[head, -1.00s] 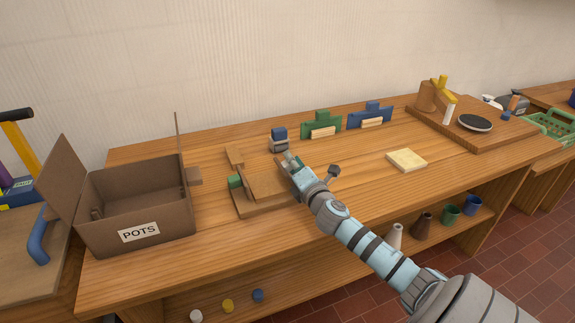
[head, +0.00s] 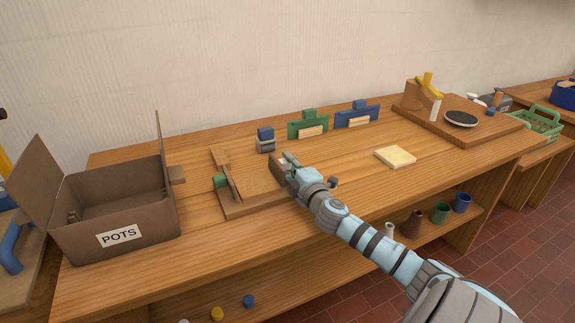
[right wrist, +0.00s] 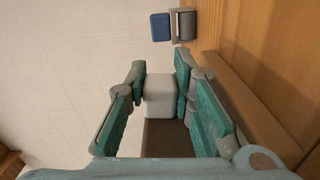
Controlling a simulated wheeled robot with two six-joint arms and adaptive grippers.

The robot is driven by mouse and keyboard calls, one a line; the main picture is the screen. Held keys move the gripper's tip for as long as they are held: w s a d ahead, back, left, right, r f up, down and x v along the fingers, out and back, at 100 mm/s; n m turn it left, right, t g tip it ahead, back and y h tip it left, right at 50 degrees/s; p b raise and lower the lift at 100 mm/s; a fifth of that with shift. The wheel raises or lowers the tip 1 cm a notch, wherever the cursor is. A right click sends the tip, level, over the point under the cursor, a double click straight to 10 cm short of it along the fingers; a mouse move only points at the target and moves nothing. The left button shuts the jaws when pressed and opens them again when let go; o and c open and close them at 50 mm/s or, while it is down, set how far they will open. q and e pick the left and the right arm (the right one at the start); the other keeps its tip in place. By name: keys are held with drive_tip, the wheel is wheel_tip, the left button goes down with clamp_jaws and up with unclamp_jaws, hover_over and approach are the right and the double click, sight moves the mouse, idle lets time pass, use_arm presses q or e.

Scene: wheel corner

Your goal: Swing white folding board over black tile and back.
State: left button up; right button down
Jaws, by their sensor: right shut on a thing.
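My right gripper (head: 284,163) is at the right end of a low wooden fixture on the bench. In the right wrist view its fingers (right wrist: 158,92) are shut on a whitish block (right wrist: 159,97) above a dark brown surface (right wrist: 167,140). The brown piece (head: 277,167) beside the gripper is partly hidden by it. The fixture's base (head: 232,209) has a green piece (head: 220,182) at its left end. A black round disc (head: 461,119) lies on a raised wooden board at the far right, and a thin white upright piece (head: 436,107) stands near it. My left gripper is out of view.
An open cardboard box marked POTS (head: 120,236) stands to the left. A blue and grey block (head: 265,141), a green rack (head: 308,126) and a blue rack (head: 356,117) stand behind. A pale square tile (head: 396,156) lies to the right with bare bench around it.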

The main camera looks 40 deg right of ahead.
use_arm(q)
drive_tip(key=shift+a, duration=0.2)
use_arm(e)
drive_tip(key=shift+f, duration=0.1)
drive_tip(key=c, duration=1.4)
unclamp_jaws()
drive_tip(key=shift+o, duration=0.2)
drive_tip(key=shift+s, duration=0.1)
drive_tip(key=v, duration=1.2)
drive_tip(key=shift+a, duration=0.1)
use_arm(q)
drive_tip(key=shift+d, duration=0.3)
